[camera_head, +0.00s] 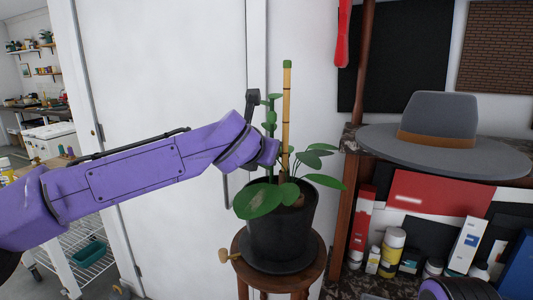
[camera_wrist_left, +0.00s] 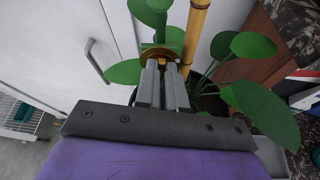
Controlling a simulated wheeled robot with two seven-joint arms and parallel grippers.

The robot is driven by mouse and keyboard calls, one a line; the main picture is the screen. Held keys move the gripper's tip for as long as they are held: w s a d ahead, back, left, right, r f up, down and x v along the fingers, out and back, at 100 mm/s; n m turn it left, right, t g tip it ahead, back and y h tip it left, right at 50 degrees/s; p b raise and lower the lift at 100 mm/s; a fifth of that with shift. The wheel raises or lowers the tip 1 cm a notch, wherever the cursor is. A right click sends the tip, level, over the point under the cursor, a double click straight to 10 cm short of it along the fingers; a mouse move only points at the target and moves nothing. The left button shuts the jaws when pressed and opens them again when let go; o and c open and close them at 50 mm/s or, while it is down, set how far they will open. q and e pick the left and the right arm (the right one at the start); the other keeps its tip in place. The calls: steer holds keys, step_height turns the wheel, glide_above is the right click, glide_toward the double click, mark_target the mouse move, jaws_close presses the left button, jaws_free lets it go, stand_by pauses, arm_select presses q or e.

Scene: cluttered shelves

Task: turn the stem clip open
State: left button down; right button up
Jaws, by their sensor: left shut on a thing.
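The potted plant has broad green leaves (camera_wrist_left: 254,45) and a dark pot (camera_head: 281,228). A bamboo stake (camera_head: 287,105) with a green top stands upright in it, beside a green stem (camera_head: 270,112). In the left wrist view a small brass-coloured clip (camera_wrist_left: 160,52) sits at the green stem, beside the stake (camera_wrist_left: 196,32). My left gripper (camera_wrist_left: 163,64) is shut on the clip, its two grey fingers close together. The fingertips partly cover the clip, so its turn angle is unclear. In the head view my purple wrist hides the clip. My right gripper is not in view.
The pot stands on a round wooden stool (camera_head: 308,268) with a brass-coloured knob (camera_head: 224,255) at its left. A shelf at right holds a grey hat (camera_head: 440,130), boxes and bottles. A white door (camera_head: 165,60) stands behind my left arm.

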arm_select(q)
steer(key=shift+f+n, duration=0.15)
steer(key=shift+n, duration=0.25)
stand_by(0.3)
steer(key=c, duration=1.2)
jaws_free()
steer(key=shift+w, duration=0.1)
steer(key=b+v, duration=0.1)
steer(key=v, duration=0.4)
steer(key=b+v, duration=0.2)
steer(key=v, duration=0.3)
steer(key=shift+a+b, duration=0.3)
